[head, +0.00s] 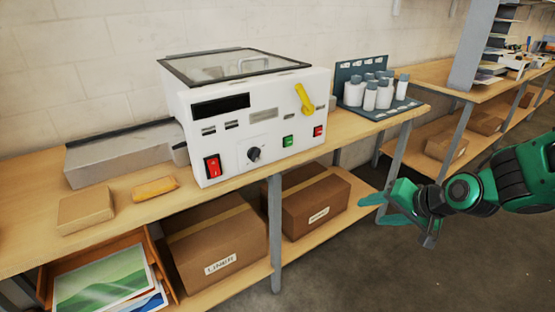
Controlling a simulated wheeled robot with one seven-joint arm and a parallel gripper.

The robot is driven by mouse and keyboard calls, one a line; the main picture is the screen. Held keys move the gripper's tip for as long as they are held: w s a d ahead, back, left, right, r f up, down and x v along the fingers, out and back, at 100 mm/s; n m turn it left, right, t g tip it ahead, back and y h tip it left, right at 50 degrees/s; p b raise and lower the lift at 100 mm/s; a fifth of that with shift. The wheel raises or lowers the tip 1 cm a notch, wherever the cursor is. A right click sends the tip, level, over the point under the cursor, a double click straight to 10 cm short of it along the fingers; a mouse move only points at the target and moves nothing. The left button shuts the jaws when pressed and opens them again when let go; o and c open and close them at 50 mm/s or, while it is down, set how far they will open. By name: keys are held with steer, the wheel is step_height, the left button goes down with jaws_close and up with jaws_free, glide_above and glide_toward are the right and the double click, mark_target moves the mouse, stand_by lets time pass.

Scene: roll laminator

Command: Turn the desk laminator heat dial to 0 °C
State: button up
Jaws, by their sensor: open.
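The white desk laminator (272,110) stands on the wooden bench. Its black heat dial (254,154) is low in the middle of the front panel; its pointer setting is too small to read. A red rocker switch (213,167) is left of the dial, a green button (288,141) and a red button (318,131) are right of it.
A grey box (115,160), a tan block (86,210) and a yellow block (155,188) lie left of the laminator. White bottles (370,97) stand in a dark rack at right. The floor (440,275) in front is clear.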

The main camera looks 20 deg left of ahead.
steer(key=a+r+m+t+y, duration=0.15)
steer(key=a+y, duration=0.35)
steer(key=a, duration=1.2)
steer(key=m+t+y, duration=0.3)
steer(key=m+t, duration=0.1)
steer(key=m, duration=0.6)
glide_toward(257, 157)
steer(key=x, duration=0.9)
steer(key=shift+c, duration=0.7)
steer(key=shift+s, duration=0.1)
steer(key=c, duration=0.9)
